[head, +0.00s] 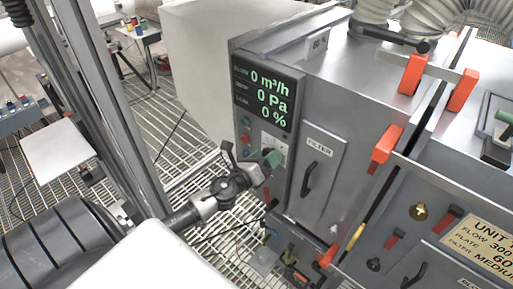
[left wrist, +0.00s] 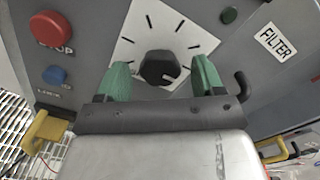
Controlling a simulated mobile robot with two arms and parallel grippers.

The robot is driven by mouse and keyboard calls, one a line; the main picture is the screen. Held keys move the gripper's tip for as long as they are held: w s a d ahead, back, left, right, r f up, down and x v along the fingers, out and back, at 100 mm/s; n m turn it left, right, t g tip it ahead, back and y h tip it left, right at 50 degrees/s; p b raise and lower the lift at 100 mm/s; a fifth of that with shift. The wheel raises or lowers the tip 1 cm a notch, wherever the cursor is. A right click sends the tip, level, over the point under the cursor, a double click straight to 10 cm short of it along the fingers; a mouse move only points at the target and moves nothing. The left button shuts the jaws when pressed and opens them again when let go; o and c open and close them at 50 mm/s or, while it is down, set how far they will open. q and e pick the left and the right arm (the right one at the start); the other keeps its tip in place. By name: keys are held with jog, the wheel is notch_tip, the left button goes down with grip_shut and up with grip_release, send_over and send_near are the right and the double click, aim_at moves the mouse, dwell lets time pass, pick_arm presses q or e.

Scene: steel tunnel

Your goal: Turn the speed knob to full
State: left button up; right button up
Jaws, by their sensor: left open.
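The speed knob (left wrist: 158,67) is a black knob on a white dial plate (left wrist: 142,36) with black tick marks. A pale mark shows at its lower right edge. My left gripper (left wrist: 162,77) is open, its two green fingers standing left and right of the knob with gaps on both sides. I cannot tell how deep the fingertips reach. In the head view, my left gripper (head: 262,160) is at the control panel and hides most of the dial. The display (head: 265,95) above reads 0 m³/h, 0 Pa and 0 %. My right gripper is not in view.
A red button (left wrist: 52,28) and a blue button (left wrist: 54,75) sit left of the dial. The filter door (head: 315,178) with a black handle is to its right. Orange latches (head: 385,145) stick out farther right. Grated floor (head: 185,140) lies left of the unit.

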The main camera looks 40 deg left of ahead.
pick_arm(q)
jog(key=s+b, duration=0.3)
jog(key=s, duration=0.7)
jog(key=shift+s+a, duration=0.15)
jog(key=shift+a, duration=0.25)
